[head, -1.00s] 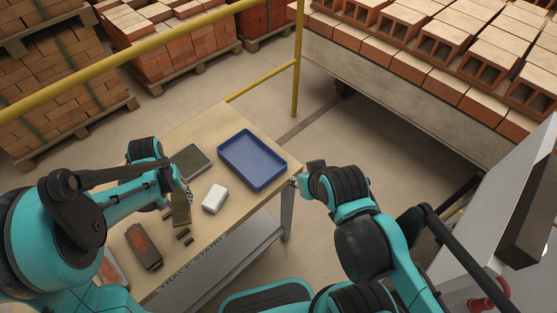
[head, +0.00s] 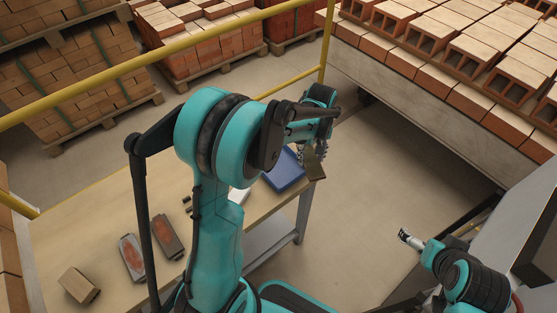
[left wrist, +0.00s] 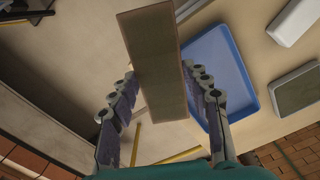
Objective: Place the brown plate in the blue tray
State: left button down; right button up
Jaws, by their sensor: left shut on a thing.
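The brown plate (left wrist: 155,65) is a thin, flat, oblong piece, held between the fingers of my left gripper (left wrist: 160,112) in the left wrist view. In the head view my left gripper (head: 314,150) is beyond the table's right end, with the plate (head: 316,168) hanging below it. The blue tray (head: 285,174) lies on the table, partly hidden by my left arm. In the left wrist view the plate overlaps the near long edge of the tray (left wrist: 222,60) and looks raised above it. My right gripper (head: 408,239) is low at the right, apart from the table; its fingers are too small to read.
Two reddish-topped pieces (head: 168,237) (head: 131,258) and a tan brick (head: 78,285) lie at the table's left. A yellow rail (head: 180,50) runs behind.

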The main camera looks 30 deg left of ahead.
pick_arm(q)
jog(key=b, duration=0.3)
send_over(280, 167)
notch_tip(280, 167, down, 7)
jog(key=shift+a+r, duration=0.1)
jog(key=shift+f+b, duration=1)
jog(key=shift+f, duration=0.95)
jog(key=shift+f, duration=0.15)
jog(key=c, duration=0.7)
grip_release()
jog(key=shift+c, duration=0.2)
